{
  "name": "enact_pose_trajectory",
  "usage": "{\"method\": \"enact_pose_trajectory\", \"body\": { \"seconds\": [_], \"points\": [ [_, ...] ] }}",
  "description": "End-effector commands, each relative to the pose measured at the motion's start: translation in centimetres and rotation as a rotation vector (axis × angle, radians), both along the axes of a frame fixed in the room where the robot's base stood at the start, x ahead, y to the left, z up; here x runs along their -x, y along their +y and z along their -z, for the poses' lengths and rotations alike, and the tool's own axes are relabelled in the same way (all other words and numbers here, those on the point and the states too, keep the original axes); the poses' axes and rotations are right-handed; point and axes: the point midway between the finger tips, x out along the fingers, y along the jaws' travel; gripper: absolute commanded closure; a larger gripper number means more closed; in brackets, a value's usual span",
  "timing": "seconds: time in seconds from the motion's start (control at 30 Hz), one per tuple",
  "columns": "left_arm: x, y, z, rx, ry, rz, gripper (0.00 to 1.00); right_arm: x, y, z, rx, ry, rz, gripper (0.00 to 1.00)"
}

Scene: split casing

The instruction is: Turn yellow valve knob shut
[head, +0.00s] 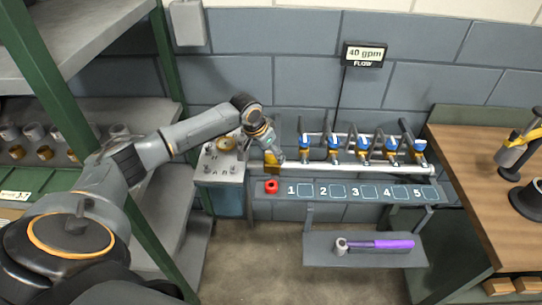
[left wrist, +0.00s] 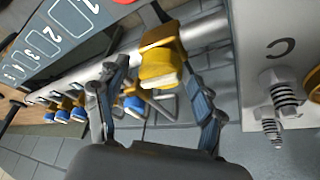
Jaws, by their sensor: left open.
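The yellow valve knob (head: 270,158) sits at the left end of the white pipe (head: 380,164), in front of the grey wall. My left gripper (head: 277,153) is at the knob and partly hides it in the head view. In the left wrist view the yellow knob (left wrist: 160,69) lies between the two spread fingers of my left gripper (left wrist: 157,82). The gripper is open, and I see a gap at each side of the knob. My right gripper is in neither view.
Several blue-handled valves (head: 333,143) line the pipe to the right. Below is a numbered panel (head: 350,192) with a red button (head: 271,186). A flow display (head: 364,55) reads 40 gpm. A grey box (head: 219,170) stands close left; a wooden bench (head: 480,185) is right.

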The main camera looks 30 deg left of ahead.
Motion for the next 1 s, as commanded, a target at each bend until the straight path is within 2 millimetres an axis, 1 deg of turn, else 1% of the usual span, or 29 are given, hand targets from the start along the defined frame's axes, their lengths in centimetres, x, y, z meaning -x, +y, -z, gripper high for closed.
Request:
{"method": "enact_pose_trajectory", "body": {
  "seconds": [0.27, 0.3, 0.37, 0.4, 0.53, 0.77, 1.0],
  "points": [
    [-0.02, 0.00, 0.01, 0.000, 0.000, 0.000, 0.31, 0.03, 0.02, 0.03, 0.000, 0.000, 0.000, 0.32],
    [-0.02, 0.00, 0.02, 0.000, 0.000, 0.000, 0.40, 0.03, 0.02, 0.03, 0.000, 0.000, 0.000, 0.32],
    [-0.01, 0.00, 0.03, 0.000, 0.000, 0.000, 0.52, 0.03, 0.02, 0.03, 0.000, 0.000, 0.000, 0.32],
    [-0.01, 0.00, 0.03, 0.000, 0.000, 0.000, 0.60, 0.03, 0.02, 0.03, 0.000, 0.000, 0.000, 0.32],
    [-0.01, 0.01, 0.04, 0.000, 0.001, 0.000, 0.86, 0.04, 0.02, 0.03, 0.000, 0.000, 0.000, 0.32],
    [0.01, 0.01, 0.05, 0.001, 0.001, 0.010, 0.86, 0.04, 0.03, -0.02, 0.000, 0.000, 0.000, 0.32],
    [-0.01, 0.10, 0.04, 0.001, 0.002, 0.097, 0.86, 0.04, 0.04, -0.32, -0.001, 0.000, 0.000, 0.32]
  ]
}}
